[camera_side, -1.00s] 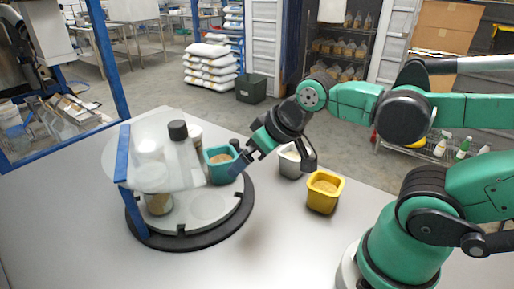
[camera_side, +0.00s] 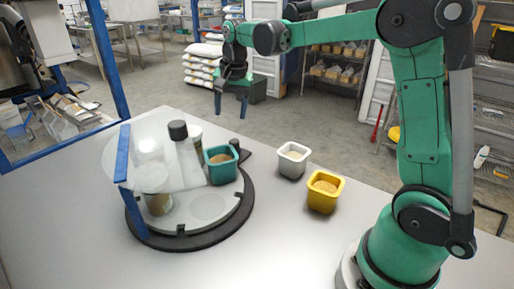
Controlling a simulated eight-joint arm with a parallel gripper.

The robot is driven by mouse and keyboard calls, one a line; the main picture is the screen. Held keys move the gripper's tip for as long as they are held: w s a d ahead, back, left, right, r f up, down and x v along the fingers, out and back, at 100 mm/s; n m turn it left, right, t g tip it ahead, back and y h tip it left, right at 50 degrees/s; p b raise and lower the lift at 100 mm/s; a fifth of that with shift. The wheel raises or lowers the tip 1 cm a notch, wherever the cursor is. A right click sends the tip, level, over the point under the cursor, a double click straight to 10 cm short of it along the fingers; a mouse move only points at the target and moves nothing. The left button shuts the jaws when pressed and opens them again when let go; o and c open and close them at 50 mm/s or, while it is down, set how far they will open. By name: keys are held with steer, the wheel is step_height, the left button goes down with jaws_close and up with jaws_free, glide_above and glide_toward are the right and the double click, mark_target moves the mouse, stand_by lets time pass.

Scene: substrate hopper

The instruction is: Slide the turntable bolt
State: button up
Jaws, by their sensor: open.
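The round turntable (camera_side: 212,207) has a grey top and a dark base ring, and stands on the table's left part. A small dark knob on a dark bracket (camera_side: 243,153), which looks like the bolt, sits at its back right edge behind the teal cup. Whether the bolt is slid in or out is too small to tell. My gripper (camera_side: 231,108) is open and empty, its blue fingers pointing down. It hangs high, well above the bolt and apart from everything.
The turntable carries a teal cup (camera_side: 221,169), a dark-capped bottle (camera_side: 187,152) and a jar (camera_side: 157,197) behind a clear shield (camera_side: 140,155) with a blue post (camera_side: 123,165). A white cup (camera_side: 292,160) and a yellow cup (camera_side: 324,192) stand right of it. The front table is clear.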

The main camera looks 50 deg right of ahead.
mark_target(234, 140)
steer(key=w+d+f+m, duration=0.1)
steer(key=f, duration=0.1)
steer(key=w+d+f+m+g, duration=0.1)
steer(key=d+f+m, duration=0.1)
steer(key=w+d+f+m+g, duration=0.1)
steer(key=d+f+m, duration=0.1)
steer(key=shift+w+d+f+y, duration=0.15)
steer(key=shift+w+y, duration=0.05)
steer(key=shift+y, duration=0.1)
steer(key=shift+s+a+f, duration=0.1)
steer(key=shift+a+f, duration=0.2)
steer(key=shift+a, duration=0.45)
step_height(234, 140, down, 3)
steer(key=shift+f, duration=0.7)
steer(key=c, duration=0.8)
